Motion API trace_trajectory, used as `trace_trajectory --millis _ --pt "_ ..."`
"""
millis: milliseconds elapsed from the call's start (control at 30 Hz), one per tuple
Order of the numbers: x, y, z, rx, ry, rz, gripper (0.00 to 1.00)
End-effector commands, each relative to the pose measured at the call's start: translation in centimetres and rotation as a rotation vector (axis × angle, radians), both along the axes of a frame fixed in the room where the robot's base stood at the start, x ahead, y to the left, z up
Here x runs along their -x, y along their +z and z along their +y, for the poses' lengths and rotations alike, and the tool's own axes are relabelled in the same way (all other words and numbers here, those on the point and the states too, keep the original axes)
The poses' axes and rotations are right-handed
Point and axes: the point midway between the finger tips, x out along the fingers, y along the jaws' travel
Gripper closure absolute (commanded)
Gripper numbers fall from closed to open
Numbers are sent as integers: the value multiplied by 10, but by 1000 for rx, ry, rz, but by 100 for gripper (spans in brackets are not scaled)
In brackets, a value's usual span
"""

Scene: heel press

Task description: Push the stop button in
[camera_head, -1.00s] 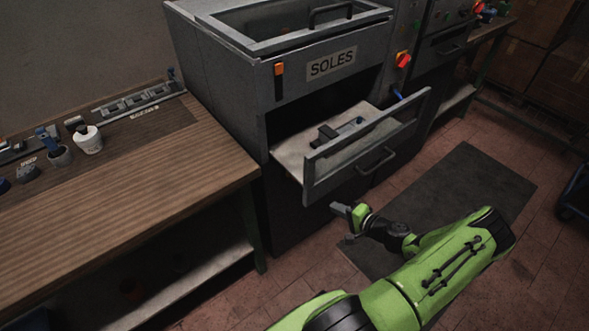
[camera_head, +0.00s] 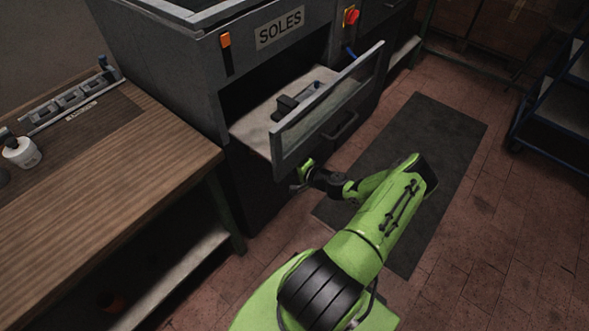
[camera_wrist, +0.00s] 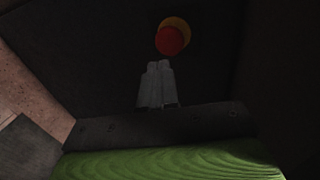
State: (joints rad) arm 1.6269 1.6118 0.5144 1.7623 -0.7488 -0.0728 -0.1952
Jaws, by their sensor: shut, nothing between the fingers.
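A red round button with a yellow ring (camera_wrist: 171,40) sits on a dark panel in the wrist view. My gripper (camera_wrist: 158,68) is shut and empty, its fingertips just below the button in that picture; I cannot tell whether they touch it. In the head view my gripper (camera_head: 300,178) is low at the lower left of the open drawer's front, its fingertips hard to make out. Another view of a red button on yellow (camera_head: 351,16) shows high on the machine's front, right of the SOLES sign; I cannot tell whether it is the same button.
The pulled-out drawer (camera_head: 290,149) juts over my gripper, with dark items inside. A wooden bench (camera_head: 110,190) stands left of the machine. A dark mat (camera_head: 440,140) lies on the tiled floor to the right. A blue-framed cart (camera_head: 560,105) stands at far right.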

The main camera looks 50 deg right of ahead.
Motion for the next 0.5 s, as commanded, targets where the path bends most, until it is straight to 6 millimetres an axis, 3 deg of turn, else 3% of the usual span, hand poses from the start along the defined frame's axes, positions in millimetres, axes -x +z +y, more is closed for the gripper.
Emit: trace_trajectory --millis 100,233,500 --pt "-26 -11 2 0 3 -1 100" --pt "-49 -10 2 0 2 -1 100" --pt "-66 -8 2 -1 0 1 100"
